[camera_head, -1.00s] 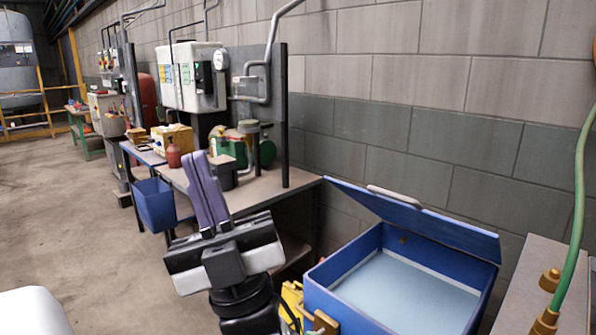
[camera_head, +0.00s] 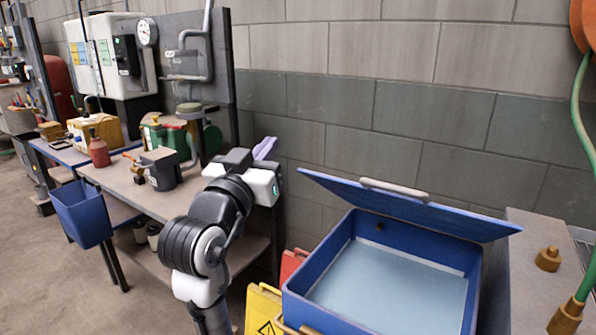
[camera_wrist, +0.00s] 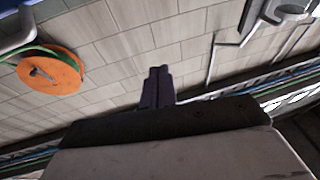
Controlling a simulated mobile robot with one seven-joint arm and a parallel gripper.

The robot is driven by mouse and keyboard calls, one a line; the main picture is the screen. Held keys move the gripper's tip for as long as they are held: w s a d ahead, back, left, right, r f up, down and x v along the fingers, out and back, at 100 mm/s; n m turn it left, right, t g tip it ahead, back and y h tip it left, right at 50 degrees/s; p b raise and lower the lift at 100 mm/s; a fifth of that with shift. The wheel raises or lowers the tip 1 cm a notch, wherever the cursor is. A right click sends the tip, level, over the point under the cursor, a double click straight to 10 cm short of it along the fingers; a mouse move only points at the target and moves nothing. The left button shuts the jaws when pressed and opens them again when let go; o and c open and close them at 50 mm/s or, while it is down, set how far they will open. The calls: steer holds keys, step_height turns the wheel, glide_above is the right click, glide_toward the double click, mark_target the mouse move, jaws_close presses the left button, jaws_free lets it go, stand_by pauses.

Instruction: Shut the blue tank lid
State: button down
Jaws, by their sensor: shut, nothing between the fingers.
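The blue tank (camera_head: 300,300) stands at the lower right in the head view, with a pale blue surface inside. Its blue lid (camera_head: 440,217) is raised and tilted, hinged at the wall side, with a grey handle (camera_head: 395,188) along its upper edge. My gripper (camera_head: 265,148) is left of the lid, beside the workbench, apart from both lid and tank. Its purple fingers show partly in the head view; in the wrist view the fingers (camera_wrist: 158,86) are together and empty, pointing toward the block wall.
A yellow sign (camera_head: 262,310) leans at the tank's left. A grey surface with brass fittings (camera_head: 548,257) and a green hose (camera_head: 578,110) is at the right.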

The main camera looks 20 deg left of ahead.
steer(key=w+d+f+m+g+h, duration=0.2)
steer(key=d+f+m+g+h, duration=0.1)
steer(key=d+f, duration=0.15)
steer(key=p+x, duration=0.2)
steer(key=x, duration=0.8)
steer(key=shift+w+d+r, duration=0.1)
steer(key=shift+w+d, duration=0.05)
steer(key=shift+d, duration=0.1)
steer(key=shift+s+a+f+p, duration=0.15)
steer(key=shift+s+a+f, duration=0.05)
steer(key=shift+s+f, duration=0.6)
steer(key=shift+s+a+f+p, duration=0.2)
steer(key=shift+s+f, duration=0.35)
steer(key=shift+f, duration=0.4)
